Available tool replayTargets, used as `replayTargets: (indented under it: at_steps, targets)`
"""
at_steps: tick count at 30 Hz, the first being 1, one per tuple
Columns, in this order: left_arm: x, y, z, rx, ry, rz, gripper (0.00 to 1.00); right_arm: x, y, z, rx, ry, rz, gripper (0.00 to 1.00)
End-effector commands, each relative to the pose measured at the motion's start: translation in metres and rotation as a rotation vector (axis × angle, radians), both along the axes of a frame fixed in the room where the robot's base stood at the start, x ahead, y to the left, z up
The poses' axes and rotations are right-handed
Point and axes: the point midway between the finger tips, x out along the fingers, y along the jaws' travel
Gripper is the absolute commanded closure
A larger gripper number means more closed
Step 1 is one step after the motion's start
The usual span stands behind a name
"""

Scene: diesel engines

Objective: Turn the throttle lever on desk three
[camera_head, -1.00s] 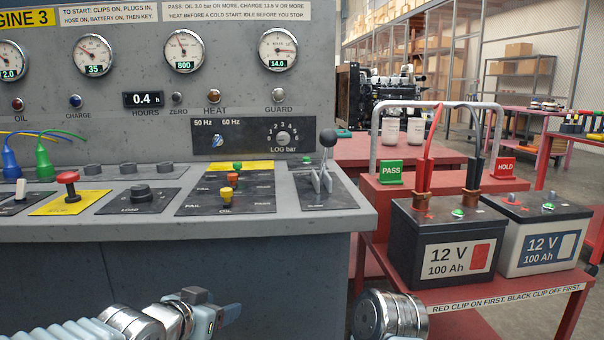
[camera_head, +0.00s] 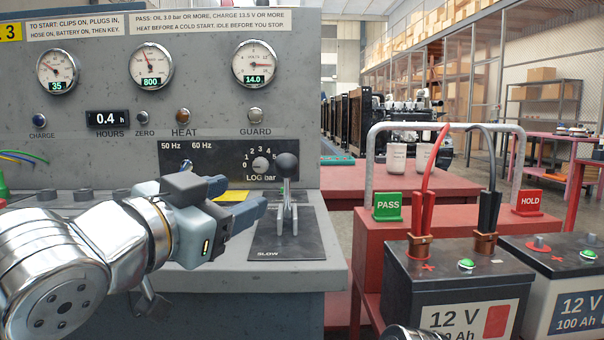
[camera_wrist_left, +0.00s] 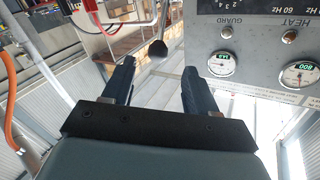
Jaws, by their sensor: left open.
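The throttle lever (camera_head: 287,210) stands nearly upright on its black plate at the right end of the desk's ledge, with a dark ball knob (camera_head: 287,165) on top. The plate's "SLOW" label shows at its front. My left gripper (camera_head: 245,202) is open and empty, just left of the lever, its fingers pointing right toward it below the knob height. In the left wrist view, the dark knob (camera_wrist_left: 158,48) appears beyond and between the two spread fingertips (camera_wrist_left: 159,66), apart from them. My right gripper is out of view.
The gauge panel (camera_head: 100,90) rises behind the ledge. Right of the desk, a red cart (camera_head: 450,200) holds two batteries, the black one (camera_head: 455,285) with red and black clips attached. My left forearm covers much of the ledge. Open space lies above the lever.

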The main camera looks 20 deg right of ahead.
Motion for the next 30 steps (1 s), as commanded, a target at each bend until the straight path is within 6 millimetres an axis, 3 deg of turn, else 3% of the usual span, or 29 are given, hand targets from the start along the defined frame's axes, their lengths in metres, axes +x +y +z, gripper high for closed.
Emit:
replayTargets:
  at_steps: [5, 21, 30]
  targets:
    - [0.009, -0.010, 0.001, 0.000, 0.001, -0.001, 0.42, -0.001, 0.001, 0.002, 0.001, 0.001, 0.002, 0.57]
    - [0.087, -0.087, 0.003, 0.001, -0.001, 0.000, 0.42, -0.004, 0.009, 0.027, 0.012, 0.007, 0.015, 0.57]
    - [0.098, -0.097, 0.000, -0.001, -0.001, 0.000, 0.42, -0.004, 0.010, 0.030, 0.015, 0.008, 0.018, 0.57]
